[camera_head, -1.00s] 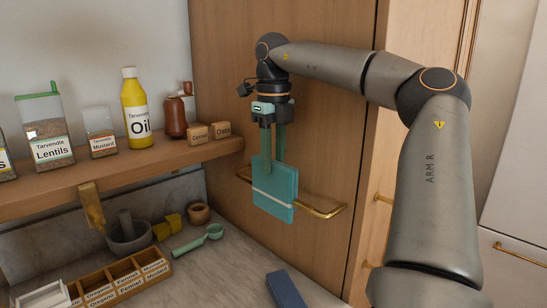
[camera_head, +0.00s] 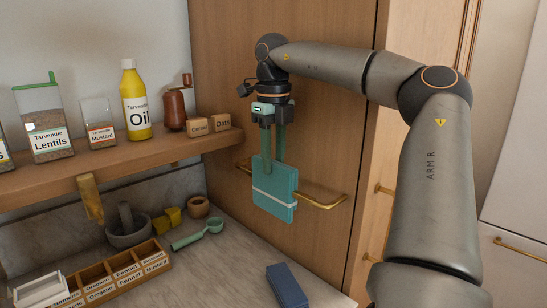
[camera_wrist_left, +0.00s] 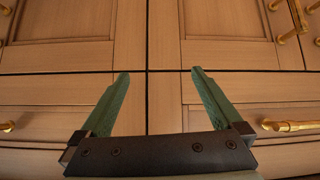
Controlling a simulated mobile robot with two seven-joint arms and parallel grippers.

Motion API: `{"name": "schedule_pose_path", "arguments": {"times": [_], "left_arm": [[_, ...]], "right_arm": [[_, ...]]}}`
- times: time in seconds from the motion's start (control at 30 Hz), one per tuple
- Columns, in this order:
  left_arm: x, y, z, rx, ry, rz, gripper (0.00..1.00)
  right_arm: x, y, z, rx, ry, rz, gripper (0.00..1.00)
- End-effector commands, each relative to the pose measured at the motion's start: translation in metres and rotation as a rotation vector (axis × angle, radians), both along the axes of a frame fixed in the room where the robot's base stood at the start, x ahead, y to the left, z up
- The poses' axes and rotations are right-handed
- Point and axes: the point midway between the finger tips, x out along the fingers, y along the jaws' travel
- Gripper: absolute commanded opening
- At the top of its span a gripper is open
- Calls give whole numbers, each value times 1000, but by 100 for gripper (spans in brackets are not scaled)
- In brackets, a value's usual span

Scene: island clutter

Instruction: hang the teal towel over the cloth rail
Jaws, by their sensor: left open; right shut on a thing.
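The teal towel (camera_head: 274,196), folded with a pale stripe near its lower part, hangs from my right gripper (camera_head: 273,165) at the brass cloth rail (camera_head: 322,204). The gripper points down and its green fingers are shut on the towel's upper part. The rail shows on both sides of the towel and its middle is hidden behind the cloth. I cannot tell whether the towel is looped over the rail. My left gripper (camera_wrist_left: 160,80) is open and empty in the left wrist view, facing wooden cupboard fronts; it is not in the head view.
A wooden shelf (camera_head: 120,165) with jars, an oil bottle (camera_head: 136,100) and labelled blocks is left of the towel. Below, the counter holds a mortar (camera_head: 128,230), a green scoop (camera_head: 198,236), a spice rack (camera_head: 115,278) and a blue block (camera_head: 287,286).

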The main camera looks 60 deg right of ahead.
Motion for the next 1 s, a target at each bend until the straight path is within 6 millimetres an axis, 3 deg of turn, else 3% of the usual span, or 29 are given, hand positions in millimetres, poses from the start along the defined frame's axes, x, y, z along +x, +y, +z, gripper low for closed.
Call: {"name": "schedule_pose_path", "arguments": {"times": [0.97,1.0], "left_arm": [[0,0,-13,0,0,0,100],[0,0,-12,0,0,0,100]], "right_arm": [[0,0,-20,0,0,0,0],[0,0,-20,0,-1,0,34]]}}
